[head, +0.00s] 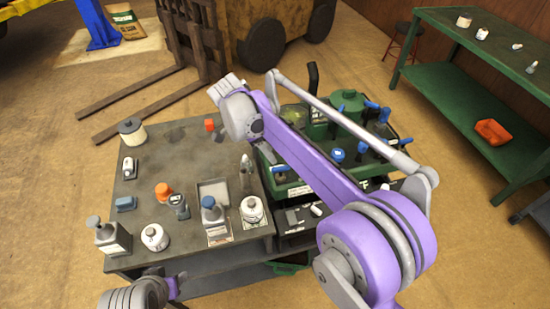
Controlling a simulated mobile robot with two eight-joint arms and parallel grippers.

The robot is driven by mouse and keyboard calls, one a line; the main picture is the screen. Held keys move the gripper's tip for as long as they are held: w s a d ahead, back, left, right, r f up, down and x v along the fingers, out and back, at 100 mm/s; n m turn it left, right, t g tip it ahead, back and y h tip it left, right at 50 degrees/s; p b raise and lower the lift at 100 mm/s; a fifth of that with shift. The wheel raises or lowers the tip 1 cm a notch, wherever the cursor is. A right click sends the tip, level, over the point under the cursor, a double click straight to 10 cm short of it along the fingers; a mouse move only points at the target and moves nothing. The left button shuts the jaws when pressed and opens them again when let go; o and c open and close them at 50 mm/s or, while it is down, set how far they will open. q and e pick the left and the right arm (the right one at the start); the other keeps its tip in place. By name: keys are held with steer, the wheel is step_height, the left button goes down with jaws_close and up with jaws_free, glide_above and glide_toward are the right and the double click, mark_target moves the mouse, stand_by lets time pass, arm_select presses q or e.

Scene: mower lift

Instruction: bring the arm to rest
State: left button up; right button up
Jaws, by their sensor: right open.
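My right arm reaches in from the lower right, its purple links passing over the green cart and toward the grey table (165,140). My right gripper (221,84) is at the arm's far end, above the table's back right corner and in front of the forklift forks. It is open, and I see nothing held in it. A grey ridged part of my left arm shows at the bottom left edge; my left gripper is not visible.
The table holds several bottles and jars, including a blue-capped bottle (211,209) and a spool (132,131). A green cart (265,150) with tools stands beside it, partly hidden by my arm. A forklift (255,30) stands behind. A green workbench (470,45) is at right.

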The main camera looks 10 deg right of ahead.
steer(key=shift+a+r, duration=0.25)
steer(key=shift+r, duration=0.35)
